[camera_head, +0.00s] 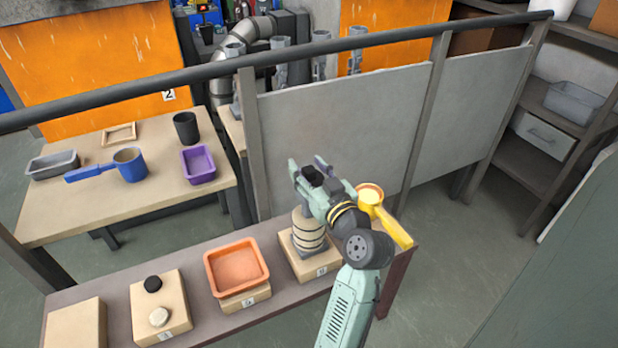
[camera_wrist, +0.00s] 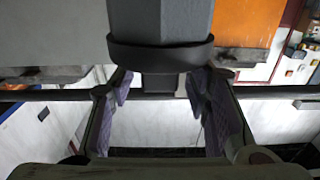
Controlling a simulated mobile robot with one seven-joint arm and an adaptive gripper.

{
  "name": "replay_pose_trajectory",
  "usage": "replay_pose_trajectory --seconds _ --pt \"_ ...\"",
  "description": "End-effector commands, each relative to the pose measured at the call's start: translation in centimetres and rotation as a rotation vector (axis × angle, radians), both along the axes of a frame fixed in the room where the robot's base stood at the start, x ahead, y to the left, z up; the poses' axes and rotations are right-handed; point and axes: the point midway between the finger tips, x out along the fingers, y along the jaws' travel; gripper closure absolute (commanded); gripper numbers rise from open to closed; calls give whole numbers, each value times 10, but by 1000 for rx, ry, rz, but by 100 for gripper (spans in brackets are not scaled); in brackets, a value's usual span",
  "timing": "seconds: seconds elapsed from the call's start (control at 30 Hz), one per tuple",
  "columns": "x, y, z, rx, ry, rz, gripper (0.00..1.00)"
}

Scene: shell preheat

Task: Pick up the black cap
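The black cap (camera_head: 152,284) is a small dark round piece on top of a light wooden block at the lower left of the head view. A cream cap (camera_head: 158,317) sits on the same block, just in front of it. My gripper (camera_head: 308,167) is up and to the right of the black cap, well apart from it, above the stand with cream rings. In the wrist view, its two purple-padded fingers (camera_wrist: 160,88) are spread apart with background showing between them. A grey faceted form with a dark collar fills the wrist view's top middle; I cannot tell what it is. I do not see the black cap there.
An orange tray (camera_head: 237,291) stands between the cap block and the ringed stand (camera_head: 308,234). A yellow ladle (camera_head: 391,223) is right beside my arm. A long rail (camera_head: 330,46) and grey panels (camera_head: 340,130) rise behind the bench. A bare block (camera_head: 76,325) is at far left.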

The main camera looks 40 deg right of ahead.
Motion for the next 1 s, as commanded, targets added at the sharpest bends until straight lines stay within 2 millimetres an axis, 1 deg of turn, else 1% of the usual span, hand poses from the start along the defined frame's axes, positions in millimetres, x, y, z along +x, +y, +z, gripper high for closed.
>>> replay_pose_trajectory --seconds 0.03,0.07,0.6,1.0 --pt "0 0 0 0 0 0 62" --pt "0 0 0 0 0 0 64" --pt "0 0 0 1 0 0 100" --pt "0 0 2 -1 -1 0 100"
